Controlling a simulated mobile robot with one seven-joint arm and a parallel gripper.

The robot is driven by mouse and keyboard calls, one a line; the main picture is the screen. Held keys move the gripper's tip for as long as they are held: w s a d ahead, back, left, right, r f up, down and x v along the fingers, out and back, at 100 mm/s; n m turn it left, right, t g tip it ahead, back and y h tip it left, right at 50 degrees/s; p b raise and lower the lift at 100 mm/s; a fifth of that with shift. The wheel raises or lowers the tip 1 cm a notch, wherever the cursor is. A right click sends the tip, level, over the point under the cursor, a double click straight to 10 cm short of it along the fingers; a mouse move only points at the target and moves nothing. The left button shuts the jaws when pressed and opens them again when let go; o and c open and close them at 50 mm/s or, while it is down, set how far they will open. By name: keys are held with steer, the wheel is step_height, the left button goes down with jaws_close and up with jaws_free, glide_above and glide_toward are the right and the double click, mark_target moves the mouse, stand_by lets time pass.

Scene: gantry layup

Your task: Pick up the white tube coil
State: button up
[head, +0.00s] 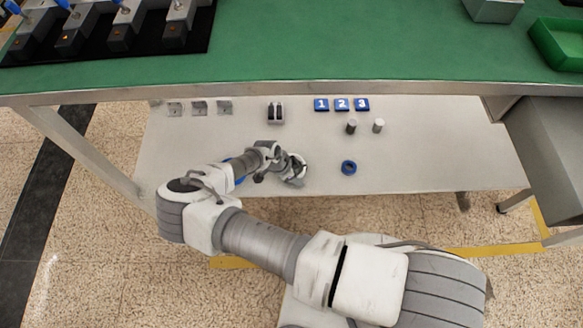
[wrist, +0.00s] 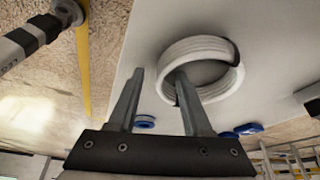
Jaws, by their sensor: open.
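The white tube coil (wrist: 214,50) is a ribbed ring with dark bands, lying on the pale lower shelf (wrist: 140,45) in the wrist view. My gripper (wrist: 159,71) is open at the coil. One finger overlaps the coil's hole and the other stands outside its left side, so the coil's left wall shows between them. I cannot tell whether either finger touches it. In the head view my gripper (head: 294,172) is low over the shelf, and the coil is mostly hidden or too small to make out there.
A blue coil (head: 349,167) lies to the right of my gripper. Behind are two small cylinders (head: 364,126), blue number tiles (head: 342,104), a grey block (head: 275,113) and several metal brackets (head: 199,107). The green bench top (head: 300,45) overhangs the back. The shelf's right side is clear.

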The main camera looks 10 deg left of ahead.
steer(key=shift+c, duration=0.2)
jaws_close()
steer(key=shift+r, duration=0.2)
